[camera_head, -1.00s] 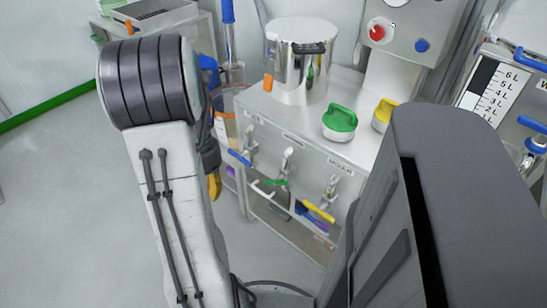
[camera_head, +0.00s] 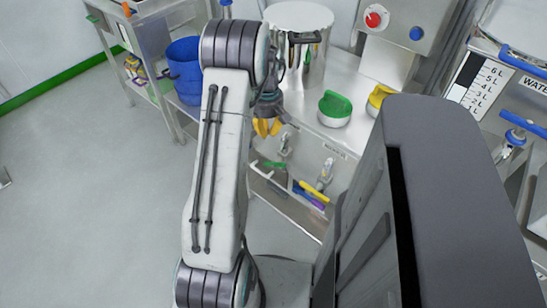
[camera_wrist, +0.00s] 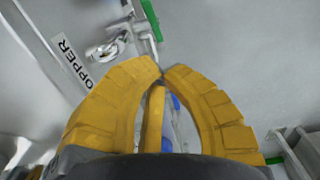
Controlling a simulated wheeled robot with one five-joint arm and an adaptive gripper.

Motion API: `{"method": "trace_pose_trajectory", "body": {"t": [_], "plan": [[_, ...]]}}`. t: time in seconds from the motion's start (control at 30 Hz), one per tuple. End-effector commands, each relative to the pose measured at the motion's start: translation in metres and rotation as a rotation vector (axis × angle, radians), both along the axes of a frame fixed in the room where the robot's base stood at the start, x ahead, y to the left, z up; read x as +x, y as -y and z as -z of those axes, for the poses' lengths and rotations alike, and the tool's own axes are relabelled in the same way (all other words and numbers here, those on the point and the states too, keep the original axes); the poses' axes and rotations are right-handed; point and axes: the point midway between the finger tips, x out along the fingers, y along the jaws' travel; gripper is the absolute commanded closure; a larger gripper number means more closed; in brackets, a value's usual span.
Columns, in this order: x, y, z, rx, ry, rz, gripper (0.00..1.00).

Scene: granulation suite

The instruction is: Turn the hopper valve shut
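The hopper valve is a silver tap (camera_wrist: 105,48) with a green lever (camera_wrist: 152,18), beside the label ending "OPPER" (camera_wrist: 73,62) in the wrist view. Its lever lies roughly parallel to the label text. In the head view the tap (camera_head: 285,143) and green lever (camera_head: 274,164) are on the steel bench front, just below and right of my gripper. My gripper (camera_head: 267,128) has yellow fingers, and their tips (camera_wrist: 163,72) meet in the wrist view with nothing held. The gripper is apart from the lever. My arm hides the left part of the bench front.
A second tap with a yellow lever (camera_head: 314,191) is to the right. A blue bucket (camera_head: 183,72) stands at the back left.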

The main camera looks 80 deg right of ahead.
Motion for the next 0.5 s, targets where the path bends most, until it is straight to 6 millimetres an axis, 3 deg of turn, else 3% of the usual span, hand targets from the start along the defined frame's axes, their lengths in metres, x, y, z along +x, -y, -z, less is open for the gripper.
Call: {"method": "trace_pose_trajectory", "body": {"t": [0.3, 0.5], "plan": [[0.001, -0.001, 0.057, 0.006, 0.000, 0.001, 1.00], [-0.003, -0.004, 0.085, 0.006, 0.000, 0.004, 1.00]]}}
